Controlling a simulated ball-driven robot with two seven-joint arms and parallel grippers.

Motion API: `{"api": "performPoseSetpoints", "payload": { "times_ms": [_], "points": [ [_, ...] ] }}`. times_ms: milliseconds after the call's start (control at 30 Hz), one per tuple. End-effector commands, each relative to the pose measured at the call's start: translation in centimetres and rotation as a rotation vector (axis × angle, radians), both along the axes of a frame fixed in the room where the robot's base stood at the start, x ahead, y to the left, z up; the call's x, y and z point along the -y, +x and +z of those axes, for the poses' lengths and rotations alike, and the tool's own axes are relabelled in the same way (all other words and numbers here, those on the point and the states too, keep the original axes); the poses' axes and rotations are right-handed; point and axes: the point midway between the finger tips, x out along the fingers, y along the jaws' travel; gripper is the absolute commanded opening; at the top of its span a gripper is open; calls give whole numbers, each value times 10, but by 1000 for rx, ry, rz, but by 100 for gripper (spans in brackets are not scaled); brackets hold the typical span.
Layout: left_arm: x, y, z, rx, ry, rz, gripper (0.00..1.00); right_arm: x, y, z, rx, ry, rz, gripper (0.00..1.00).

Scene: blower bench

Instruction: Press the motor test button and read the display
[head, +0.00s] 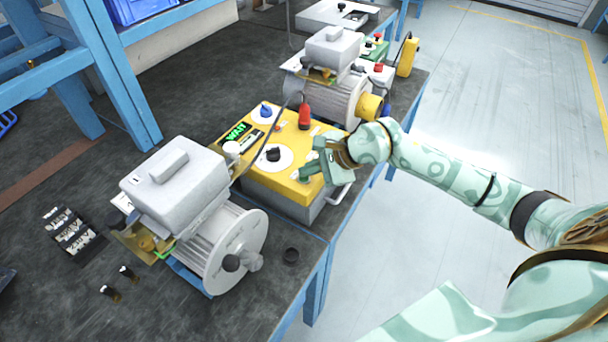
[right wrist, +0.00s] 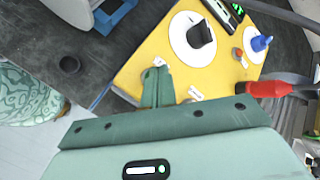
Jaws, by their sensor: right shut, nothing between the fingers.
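The yellow control panel (head: 255,176) sits on a grey box between two grey motors. Its display (head: 236,132) shows green letters that read WAIT; a corner of the display (right wrist: 237,8) is in the right wrist view. The panel carries a black knob (head: 273,154), a blue knob (head: 266,111) and a small red button (right wrist: 238,53). My right gripper (head: 303,174) is shut and empty, its fingertips (right wrist: 157,70) at the panel's near right part, over or on a white label. I cannot tell whether they touch. No motor test button shows clearly; the fingers cover that spot. My left gripper is out of view.
The near motor (head: 215,245) stands left of the panel, the far motor (head: 330,95) behind it. A black ring (head: 291,255) lies near the bench edge. Small parts lie at left.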

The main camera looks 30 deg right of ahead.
Motion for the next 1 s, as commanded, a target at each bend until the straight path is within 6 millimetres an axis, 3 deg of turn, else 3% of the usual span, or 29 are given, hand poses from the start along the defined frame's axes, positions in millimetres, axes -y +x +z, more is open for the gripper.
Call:
{"api": "performPoseSetpoints", "payload": {
  "times_ms": [267,667,1000],
  "points": [
    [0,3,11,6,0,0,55,0,0,15,0,-1,0,0],
    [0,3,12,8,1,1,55,0,0,17,0,0,0,0],
    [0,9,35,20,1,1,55,0,0,49,3,0,1,0]
  ]
}}
